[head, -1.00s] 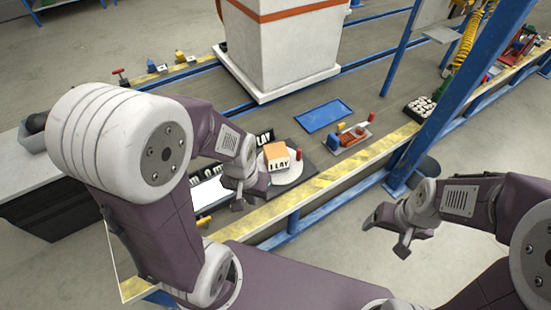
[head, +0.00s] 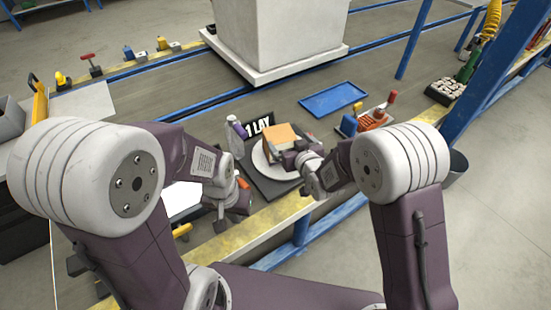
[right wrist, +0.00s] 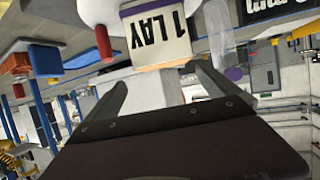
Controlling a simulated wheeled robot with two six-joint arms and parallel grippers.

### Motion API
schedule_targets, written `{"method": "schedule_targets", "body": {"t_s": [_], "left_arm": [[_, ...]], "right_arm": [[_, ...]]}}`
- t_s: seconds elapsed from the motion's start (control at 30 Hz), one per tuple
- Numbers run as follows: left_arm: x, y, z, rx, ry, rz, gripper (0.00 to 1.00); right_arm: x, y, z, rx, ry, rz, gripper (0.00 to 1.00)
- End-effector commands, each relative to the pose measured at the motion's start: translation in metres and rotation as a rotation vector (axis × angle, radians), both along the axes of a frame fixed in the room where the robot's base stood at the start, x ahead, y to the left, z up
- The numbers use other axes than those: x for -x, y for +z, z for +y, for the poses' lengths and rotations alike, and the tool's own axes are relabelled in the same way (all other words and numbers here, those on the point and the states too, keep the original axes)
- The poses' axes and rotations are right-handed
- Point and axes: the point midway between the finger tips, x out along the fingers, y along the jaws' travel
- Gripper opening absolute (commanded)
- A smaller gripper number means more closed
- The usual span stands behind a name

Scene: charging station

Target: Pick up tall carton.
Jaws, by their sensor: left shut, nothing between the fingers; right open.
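The carton (head: 281,133), with an orange top, stands on a white round plate (head: 260,168) near the table's front edge. In the right wrist view the carton (right wrist: 157,36) shows its pale face with upside-down black lettering. My right gripper (head: 291,155) is open beside the carton's right side and front. In the right wrist view its two fingers (right wrist: 160,88) reach toward the carton with a gap between them, and it holds nothing. My left gripper (head: 222,210) is shut and empty, left of the plate above the table's front part.
A purple-capped bottle (head: 236,138) stands left of the carton, also in the right wrist view (right wrist: 220,38). A black lettered sign (head: 259,128) is behind it. A blue tray (head: 333,99) lies empty further back. A blue post (head: 490,85) rises at the right.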

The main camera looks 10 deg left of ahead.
Motion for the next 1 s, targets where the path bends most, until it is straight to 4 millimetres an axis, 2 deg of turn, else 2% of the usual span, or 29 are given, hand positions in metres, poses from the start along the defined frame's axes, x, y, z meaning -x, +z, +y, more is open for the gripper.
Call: {"method": "schedule_targets", "body": {"t_s": [0.03, 0.23, 0.5, 0.77, 0.9, 1.0], "left_arm": [[0.000, -0.007, 0.000, 0.000, 0.000, -0.001, 0.00], [0.000, -0.006, 0.000, 0.000, 0.000, -0.001, 0.00], [0.000, -0.023, 0.000, 0.000, 0.000, -0.001, 0.00], [0.000, -0.027, 0.000, 0.000, 0.000, -0.001, 0.00], [0.000, -0.044, 0.000, 0.000, 0.000, -0.001, 0.00], [0.000, -0.046, 0.000, 0.000, 0.000, -0.001, 0.00]], "right_arm": [[0.002, -0.007, 0.004, 0.000, 0.009, 0.000, 1.00], [0.000, -0.008, 0.008, 0.001, 0.013, 0.001, 1.00], [-0.043, -0.030, 0.031, 0.000, 0.012, 0.001, 1.00], [-0.054, -0.036, 0.038, 0.001, 0.012, 0.002, 1.00], [-0.072, -0.054, 0.049, 0.000, 0.012, 0.001, 1.00], [-0.084, -0.057, 0.056, 0.000, 0.011, 0.001, 1.00]]}}
